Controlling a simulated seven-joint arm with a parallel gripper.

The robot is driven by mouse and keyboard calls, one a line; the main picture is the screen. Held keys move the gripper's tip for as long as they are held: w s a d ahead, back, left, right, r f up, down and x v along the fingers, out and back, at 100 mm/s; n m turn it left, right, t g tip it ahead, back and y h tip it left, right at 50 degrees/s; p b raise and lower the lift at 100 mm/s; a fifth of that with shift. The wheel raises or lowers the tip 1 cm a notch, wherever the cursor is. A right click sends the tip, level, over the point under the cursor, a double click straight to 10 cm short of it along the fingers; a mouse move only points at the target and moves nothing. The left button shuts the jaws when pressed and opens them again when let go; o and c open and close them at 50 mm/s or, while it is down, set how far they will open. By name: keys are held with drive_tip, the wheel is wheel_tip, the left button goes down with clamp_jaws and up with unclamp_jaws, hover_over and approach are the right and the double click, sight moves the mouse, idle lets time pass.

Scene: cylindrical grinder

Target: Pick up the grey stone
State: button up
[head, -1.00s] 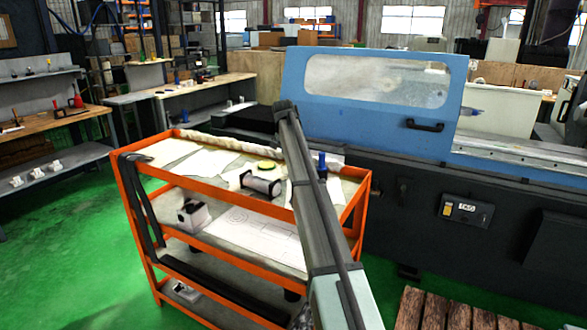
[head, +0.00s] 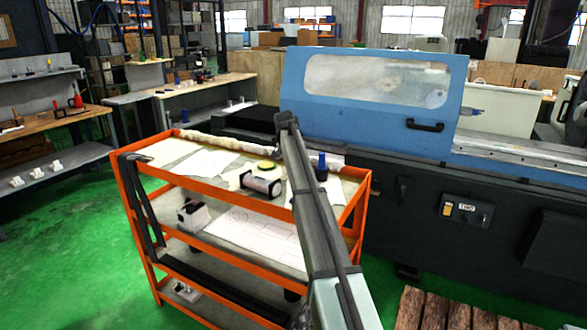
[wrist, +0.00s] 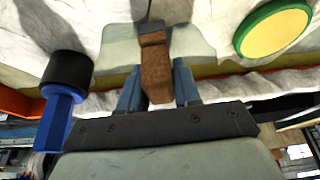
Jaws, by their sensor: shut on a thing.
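In the wrist view, my gripper (wrist: 158,84) is shut on a brown block (wrist: 156,66) with a dark grey end piece (wrist: 152,38). The block sits between the two blue fingers. Pale grey-green surfaces (wrist: 192,46) show on both sides of it; I cannot tell whether they are part of the gripper or a separate thing. I cannot make out a plainly grey stone apart from these. In the head view my arm hides the gripper and what it holds. I cannot tell whether the block touches the cart.
The orange cart (head: 250,206) carries a dark-ended cylinder (head: 262,182), papers, a green-rimmed yellow disc (wrist: 272,30) and a blue-handled tool with a black head (wrist: 66,72). The disc and tool flank my gripper. The blue grinder cover (head: 375,125) stands behind on the right.

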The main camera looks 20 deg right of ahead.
clamp_jaws()
drive_tip(key=shift+r, duration=0.1)
wheel_tip(320, 180, up, 10)
drive_tip(key=shift+f, duration=0.1)
drive_tip(key=shift+o, duration=1.1)
unclamp_jaws()
drive_tip(key=c, duration=0.4)
drive_tip(key=w+a+n+y, duration=0.1)
drive_tip(key=w+a+n, duration=0.2)
drive_tip(key=w+a+f+n+t+y, duration=0.1)
drive_tip(key=w+a+n, duration=0.2)
drive_tip(key=w+a+n+y, duration=0.1)
drive_tip(key=w+a+n, duration=0.2)
drive_tip(key=shift+w+a+f, duration=0.2)
